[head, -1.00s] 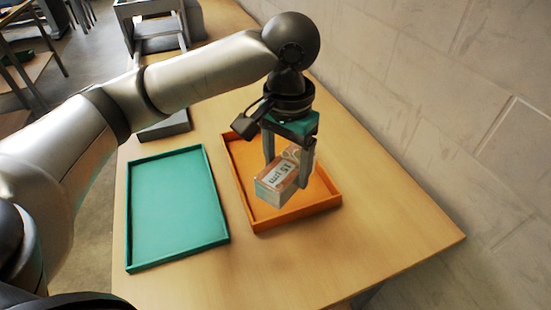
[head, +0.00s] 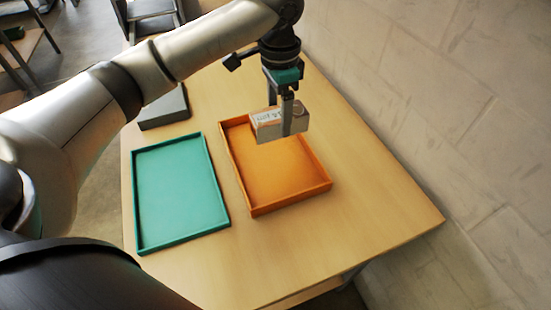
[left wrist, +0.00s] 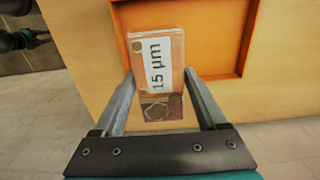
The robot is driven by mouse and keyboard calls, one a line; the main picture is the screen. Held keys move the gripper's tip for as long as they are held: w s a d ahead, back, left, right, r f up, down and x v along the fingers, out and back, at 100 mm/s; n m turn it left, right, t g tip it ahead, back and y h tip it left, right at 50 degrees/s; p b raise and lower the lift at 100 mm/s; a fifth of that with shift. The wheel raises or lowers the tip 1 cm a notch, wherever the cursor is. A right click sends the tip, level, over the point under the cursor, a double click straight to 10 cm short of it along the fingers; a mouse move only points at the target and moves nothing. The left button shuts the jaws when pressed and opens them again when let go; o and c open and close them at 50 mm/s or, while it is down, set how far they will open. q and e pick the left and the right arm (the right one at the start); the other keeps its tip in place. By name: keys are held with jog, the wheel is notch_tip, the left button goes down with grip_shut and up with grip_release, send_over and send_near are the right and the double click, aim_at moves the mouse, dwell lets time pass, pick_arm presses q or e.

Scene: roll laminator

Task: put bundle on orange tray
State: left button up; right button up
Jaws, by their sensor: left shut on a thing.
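The bundle is a small pale block with a "15 µm" label (head: 268,124); it also shows in the left wrist view (left wrist: 157,62). My left gripper (head: 286,118) is shut on it and holds it in the air. In the head view the bundle overlaps the far right part of the orange tray (head: 270,175), apart from its floor. The left wrist view shows the orange tray (left wrist: 217,40) below and behind the bundle, which partly covers the tray's near edge. The tray's visible floor is empty. My right gripper is not in view.
An empty teal tray (head: 180,190) lies left of the orange tray on the wooden table (head: 370,205). A dark grey box (head: 165,110) stands behind it. A pale block wall (head: 430,90) runs along the right. The table's right part is clear.

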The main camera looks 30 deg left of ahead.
aim_at(278, 127)
pick_arm(q)
notch_tip(278, 127, down, 16)
jog(key=shift+r+b, duration=0.2)
jog(key=shift+b, duration=0.8)
jog(key=shift+f, duration=0.1)
jog(key=o, duration=1.6)
jog(key=shift+c, duration=0.2)
notch_tip(278, 127, up, 12)
jog(key=shift+r+p, duration=0.1)
jog(key=shift+p, duration=0.75)
